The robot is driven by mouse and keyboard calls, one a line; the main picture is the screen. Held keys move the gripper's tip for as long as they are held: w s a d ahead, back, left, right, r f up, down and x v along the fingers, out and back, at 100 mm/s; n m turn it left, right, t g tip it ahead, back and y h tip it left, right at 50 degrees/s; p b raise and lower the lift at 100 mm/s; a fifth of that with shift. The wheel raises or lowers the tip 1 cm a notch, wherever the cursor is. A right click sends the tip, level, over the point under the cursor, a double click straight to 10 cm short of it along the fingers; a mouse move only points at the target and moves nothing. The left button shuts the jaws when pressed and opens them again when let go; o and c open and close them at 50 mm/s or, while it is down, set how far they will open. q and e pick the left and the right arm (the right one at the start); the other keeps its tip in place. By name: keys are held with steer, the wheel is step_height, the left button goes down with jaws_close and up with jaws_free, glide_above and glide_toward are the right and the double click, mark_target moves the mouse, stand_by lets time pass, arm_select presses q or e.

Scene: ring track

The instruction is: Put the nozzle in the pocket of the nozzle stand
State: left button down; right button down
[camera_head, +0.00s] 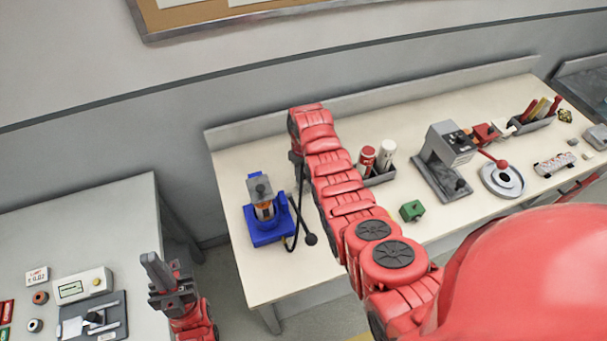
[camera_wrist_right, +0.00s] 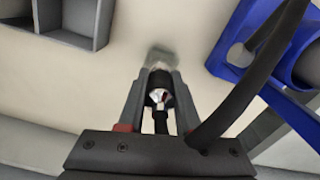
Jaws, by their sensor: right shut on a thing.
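My right gripper (camera_wrist_right: 160,84) is shut on a small shiny metal and dark piece, which I take to be the nozzle (camera_wrist_right: 159,97); it is held between the fingers above the pale bench top. A blurred greyish shape lies at the fingertips. In the head view the right arm hides most of that gripper and the nozzle. I cannot tell which object is the nozzle stand, and its pocket does not clearly show. My left gripper (camera_head: 171,283) points up between the two benches, apart from the bench things; its jaw opening is unclear.
A blue-based device (camera_head: 267,233) with a black-knobbed lever stands at the bench's left end, right in the wrist view (camera_wrist_right: 229,60). A grey compartment tray (camera_wrist_right: 69,38) lies left there. A green block (camera_head: 411,211) and grey press (camera_head: 444,160) stand further right.

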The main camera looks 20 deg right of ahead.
steer(key=shift+f, duration=0.6)
steer(key=shift+f+b, duration=0.55)
steer(key=shift+f, duration=0.15)
steer(key=c, duration=0.6)
jaws_free()
steer(key=shift+r, duration=0.15)
